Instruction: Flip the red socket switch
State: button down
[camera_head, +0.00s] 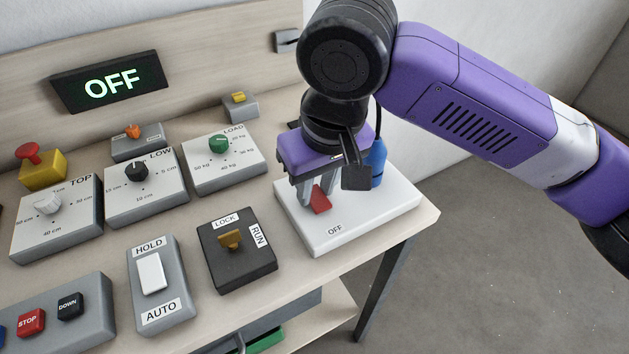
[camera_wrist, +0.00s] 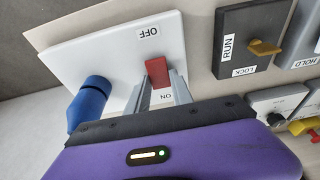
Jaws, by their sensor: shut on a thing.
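The red switch (camera_head: 320,200) sits on a white socket plate (camera_head: 380,215) at the right end of the bench. The OFF label shows on the plate's near side. My gripper (camera_head: 316,196) reaches down over the plate with its fingers at the switch, shut on it. In the wrist view the red switch (camera_wrist: 157,72) shows between the grey fingers (camera_wrist: 160,90), with OFF beyond it and ON close to my gripper. A blue plug (camera_wrist: 88,100) stands in the plate beside the switch; in the head view it is partly behind my gripper (camera_head: 378,163).
A sign (camera_head: 110,82) on the back panel reads OFF in green. Left of the plate are a black LOCK/RUN key box (camera_head: 237,270), a HOLD/AUTO rocker (camera_head: 160,285) and several dial boxes, including LOAD (camera_head: 225,160). The bench's right edge is close to the plate.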

jog(key=shift+s+d+t+y, duration=0.1)
jog(key=shift+s+t+y, duration=0.1)
jog(key=shift+t+y, duration=0.35)
jog(key=c, duration=1.1)
grip_release()
jog(key=shift+p+v, duration=0.5)
jog(key=shift+v, duration=3.35)
